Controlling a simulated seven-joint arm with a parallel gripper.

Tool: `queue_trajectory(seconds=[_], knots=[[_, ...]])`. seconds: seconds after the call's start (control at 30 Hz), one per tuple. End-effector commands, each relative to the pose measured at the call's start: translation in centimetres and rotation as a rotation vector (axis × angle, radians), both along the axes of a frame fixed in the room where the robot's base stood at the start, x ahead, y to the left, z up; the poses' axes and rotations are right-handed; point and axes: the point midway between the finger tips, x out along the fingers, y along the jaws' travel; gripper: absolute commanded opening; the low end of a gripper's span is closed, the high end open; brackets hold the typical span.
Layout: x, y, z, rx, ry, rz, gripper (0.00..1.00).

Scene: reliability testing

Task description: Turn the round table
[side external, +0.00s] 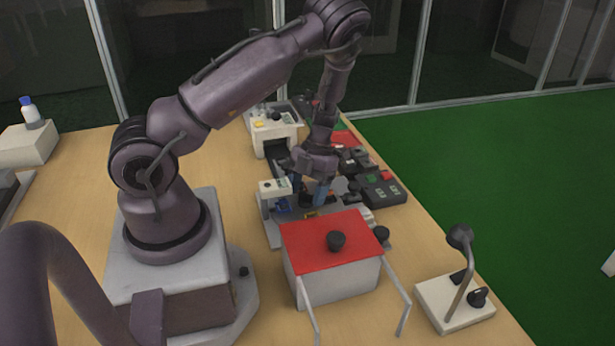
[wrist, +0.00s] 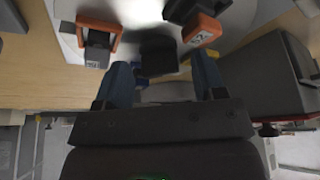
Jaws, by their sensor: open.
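The round table shows in the wrist view as a pale, curved-edged disc (wrist: 135,12), partly cut off by the top of the picture. A dark block (wrist: 158,50) stands up at its near part, between my fingers in the picture. My gripper (wrist: 163,80) is open, with its two blue fingers apart on either side of that block; I cannot tell whether they touch it. In the side external view my gripper (side external: 309,190) points down over the equipment behind the red-topped box. The round table is mostly hidden there by my gripper and the box.
Orange brackets with dark parts sit at the left (wrist: 98,40) and right (wrist: 203,30) of the disc. A large grey box (wrist: 265,75) is close on the right. The red-topped box (side external: 335,245) stands in front, a lamp-like stand (side external: 455,300) at right, a black control box (side external: 380,190) behind.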

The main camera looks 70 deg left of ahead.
Motion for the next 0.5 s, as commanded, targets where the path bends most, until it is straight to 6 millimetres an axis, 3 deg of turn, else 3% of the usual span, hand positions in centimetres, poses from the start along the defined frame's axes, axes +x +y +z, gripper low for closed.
queue_trajectory(seconds=[0.17, 0.5], knots=[[0.12, -0.17, -0.01, 0.0, -0.001, -0.203, 0.64], [0.15, -0.4, 0.01, -0.002, -0.005, -0.854, 0.64]])
